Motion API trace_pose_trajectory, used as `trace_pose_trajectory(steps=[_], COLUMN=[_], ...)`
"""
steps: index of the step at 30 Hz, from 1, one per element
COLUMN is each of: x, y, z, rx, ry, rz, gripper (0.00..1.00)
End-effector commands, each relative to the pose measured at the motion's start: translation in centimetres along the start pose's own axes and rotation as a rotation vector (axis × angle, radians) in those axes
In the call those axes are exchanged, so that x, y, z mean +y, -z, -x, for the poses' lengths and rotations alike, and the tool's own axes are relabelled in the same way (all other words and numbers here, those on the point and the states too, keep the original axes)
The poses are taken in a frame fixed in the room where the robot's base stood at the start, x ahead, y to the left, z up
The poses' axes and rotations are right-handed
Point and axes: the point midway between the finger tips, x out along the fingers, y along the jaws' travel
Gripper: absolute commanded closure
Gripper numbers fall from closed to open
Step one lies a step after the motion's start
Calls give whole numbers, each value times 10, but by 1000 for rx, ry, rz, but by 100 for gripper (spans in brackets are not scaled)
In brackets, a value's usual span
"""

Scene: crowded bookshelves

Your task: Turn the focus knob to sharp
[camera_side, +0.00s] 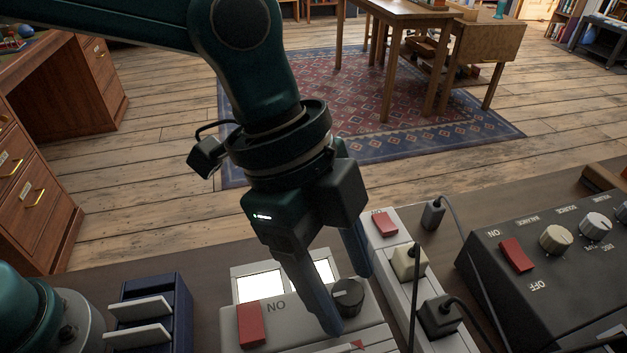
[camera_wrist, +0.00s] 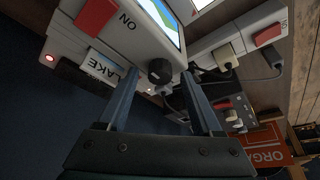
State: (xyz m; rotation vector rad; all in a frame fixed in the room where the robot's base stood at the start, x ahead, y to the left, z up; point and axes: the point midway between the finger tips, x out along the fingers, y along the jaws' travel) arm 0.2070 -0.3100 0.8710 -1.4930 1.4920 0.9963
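The focus knob (camera_side: 347,296) is a small dark round knob on top of a light grey device (camera_side: 300,322). In the wrist view the knob (camera_wrist: 159,71) lies between my fingertips, with a gap on each side. My gripper (camera_side: 348,302) points down over the device. It is open, one finger on each side of the knob, and it holds nothing; the open fingers also show in the wrist view (camera_wrist: 161,74). The device has a red switch (camera_side: 251,324) marked ON and lit screens (camera_side: 260,283). A red mark (camera_side: 357,344) shows near the knob. I cannot read the knob's setting.
A power strip (camera_side: 381,240) with a red switch and plugs stands close right of my gripper. A dark control box (camera_side: 555,262) with knobs is farther right. A blue rack (camera_side: 152,315) with pale slides stands left. Cables hang near the plugs.

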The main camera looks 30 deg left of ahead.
Motion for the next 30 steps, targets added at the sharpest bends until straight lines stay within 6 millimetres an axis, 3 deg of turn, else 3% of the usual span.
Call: trace_pose_trajectory(steps=[15, 26, 30], x=[0, -2, -17], y=[0, -2, -10], z=[50, 53, 81], rx=[2, 1, 37], ry=[3, 5, 80], rz=[-1, 7, 52], gripper=[33, 33, 33])
